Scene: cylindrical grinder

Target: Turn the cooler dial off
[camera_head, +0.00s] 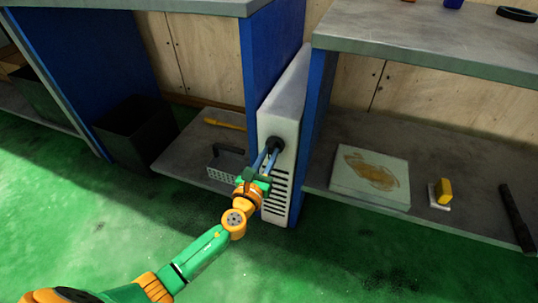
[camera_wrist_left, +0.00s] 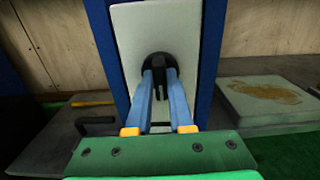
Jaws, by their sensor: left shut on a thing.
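The cooler (camera_head: 290,110) is a tall narrow white unit between two blue panels, with dark vent slots low on its front. Its round black dial (camera_head: 274,144) sits on the front face above the slots. In the left wrist view the dial (camera_wrist_left: 160,62) shows a raised grip bar standing roughly upright. My left gripper (camera_head: 272,152) reaches the dial from the front, and its two blue fingers lie on either side of the bar, shut on it. The fingertips partly hide the dial. My right gripper is in neither view.
A grey worktop (camera_head: 430,50) overhangs on the right. Below it, a shelf holds a stained flat block (camera_head: 370,176), a yellow block (camera_head: 443,191) and a dark bar (camera_head: 517,217). A black bin (camera_head: 130,130) stands left. The green floor in front is open.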

